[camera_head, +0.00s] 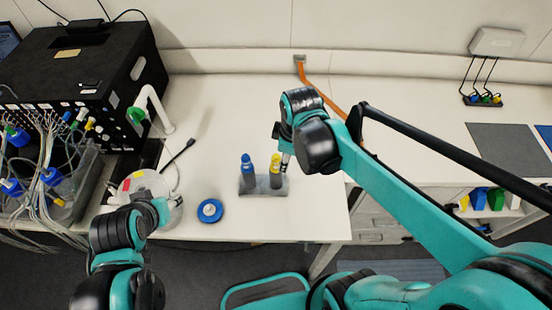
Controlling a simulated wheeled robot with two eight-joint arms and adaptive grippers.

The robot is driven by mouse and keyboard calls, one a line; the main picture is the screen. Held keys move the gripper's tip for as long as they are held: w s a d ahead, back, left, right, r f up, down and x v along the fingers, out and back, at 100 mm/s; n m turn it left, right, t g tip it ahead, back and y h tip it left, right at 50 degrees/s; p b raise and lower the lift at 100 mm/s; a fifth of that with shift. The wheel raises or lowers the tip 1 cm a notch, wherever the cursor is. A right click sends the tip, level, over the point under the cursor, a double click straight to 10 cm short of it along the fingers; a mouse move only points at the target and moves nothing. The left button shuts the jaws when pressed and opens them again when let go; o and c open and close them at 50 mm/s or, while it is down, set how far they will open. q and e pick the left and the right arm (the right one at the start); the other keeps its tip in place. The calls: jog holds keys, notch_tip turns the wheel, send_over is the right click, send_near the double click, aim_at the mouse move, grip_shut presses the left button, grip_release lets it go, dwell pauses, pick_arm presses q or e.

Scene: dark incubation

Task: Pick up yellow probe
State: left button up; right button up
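The yellow probe (276,163) stands upright in a small grey holder (262,190) on the white table, at its right end. A blue-topped probe (247,166) stands in the same holder to its left. My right gripper (283,163) is beside the yellow probe on its right side, pointing down. It is small and partly hidden by my wrist, so I cannot tell whether its fingers touch the probe or are closed. My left gripper (165,210) is low at the left, over the white round vessel, and its fingers are not clear.
A blue round cap (210,211) lies left of the holder. A white round vessel (150,187) with cables stands further left, near a black equipment box (75,75). An orange strap (320,91) lies on the table behind my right arm. The table between is mostly clear.

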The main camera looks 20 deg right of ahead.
aim_at(276, 156)
jog(key=w+n+p, duration=0.1)
jog(key=w+a+r+n+g+p, duration=0.1)
jog(key=n, duration=0.1)
jog(key=w+r+n+g+p, duration=0.1)
jog(key=n, duration=0.1)
jog(key=shift+a+p, duration=0.2)
jog(key=shift+p, duration=0.1)
jog(key=shift+w+a+f+n+p, duration=0.2)
jog(key=shift+w+n+p, duration=0.1)
jog(key=shift+n, duration=0.3)
jog(key=f, duration=0.4)
jog(key=f+b, duration=0.1)
jog(key=f, duration=0.3)
jog(key=shift+a, duration=0.2)
pick_arm(q)
notch_tip(276, 156, up, 4)
jog(key=shift+r, duration=0.15)
pick_arm(e)
jog(key=shift+r, duration=0.1)
grip_shut()
